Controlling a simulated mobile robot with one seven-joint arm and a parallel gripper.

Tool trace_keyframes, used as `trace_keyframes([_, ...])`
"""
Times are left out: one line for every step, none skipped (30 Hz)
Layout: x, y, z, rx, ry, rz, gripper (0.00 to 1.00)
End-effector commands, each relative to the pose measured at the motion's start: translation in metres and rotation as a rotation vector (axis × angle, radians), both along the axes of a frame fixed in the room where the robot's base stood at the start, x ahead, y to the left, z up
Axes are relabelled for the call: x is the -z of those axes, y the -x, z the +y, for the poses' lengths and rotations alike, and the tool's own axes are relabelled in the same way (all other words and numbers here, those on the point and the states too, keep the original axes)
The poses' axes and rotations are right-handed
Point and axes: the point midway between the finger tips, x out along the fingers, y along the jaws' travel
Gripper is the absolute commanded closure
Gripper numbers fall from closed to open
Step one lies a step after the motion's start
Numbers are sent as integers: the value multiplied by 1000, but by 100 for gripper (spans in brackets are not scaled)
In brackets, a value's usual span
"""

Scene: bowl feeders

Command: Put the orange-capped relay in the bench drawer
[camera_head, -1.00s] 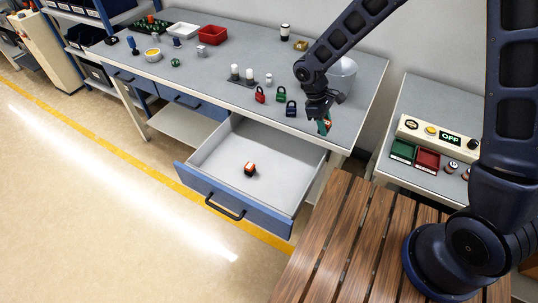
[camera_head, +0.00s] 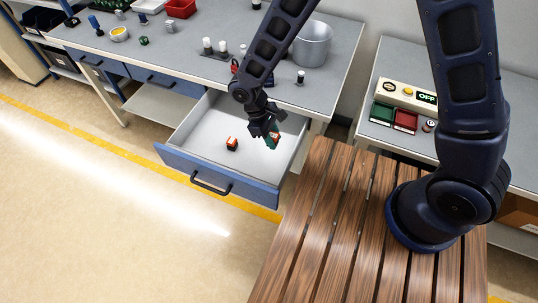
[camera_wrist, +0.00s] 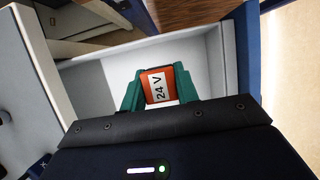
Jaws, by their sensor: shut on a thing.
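The bench drawer (camera_head: 222,181) is pulled open, with a pale interior and a blue front. A small orange-and-black relay (camera_head: 232,144) lies on its floor near the middle. My gripper (camera_head: 272,140), with green fingers, is over the right part of the drawer. In the wrist view my gripper (camera_wrist: 160,90) is shut on an orange-capped relay (camera_wrist: 159,86) with a white "24 V" label. The drawer's pale interior (camera_wrist: 88,75) shows behind it. The held relay's lower part is hidden, and its height above the drawer floor is hard to tell.
The grey bench top (camera_head: 185,52) above the drawer carries a metal pot (camera_head: 313,45), a red tray (camera_head: 181,8) and small parts. A slatted wooden surface (camera_head: 330,225) lies to the right. A side table holds a control box (camera_head: 405,94) and red and green trays.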

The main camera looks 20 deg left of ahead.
Motion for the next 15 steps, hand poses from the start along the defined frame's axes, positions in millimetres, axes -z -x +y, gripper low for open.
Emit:
trace_keyframes([11, 1, -1, -1, 5, 2, 92])
trace_keyframes([17, 1, -1, -1, 4, 2, 92])
trace_keyframes([25, 1, -1, -1, 4, 2, 92])
trace_keyframes([31, 1, -1, -1, 4, 2, 92])
trace_keyframes([37, 1, -1, -2, 4, 1, 92])
trace_keyframes([45, 0, -1, -2, 4, 1, 92])
trace_keyframes([51, 0, -1, -2, 4, 1, 92])
trace_keyframes([56, 1, -1, -1, 3, 2, 92])
trace_keyframes([65, 1, -1, -1, 4, 1, 92])
trace_keyframes([70, 0, -1, -1, 4, 1, 92])
trace_keyframes([76, 0, -1, -1, 4, 1, 92])
trace_keyframes([83, 1, -1, -1, 3, 1, 92])
trace_keyframes([87, 1, -1, -2, 3, 1, 92])
trace_keyframes([92, 1, -1, -2, 3, 1, 92])
trace_keyframes([97, 0, -1, -1, 2, 2, 92])
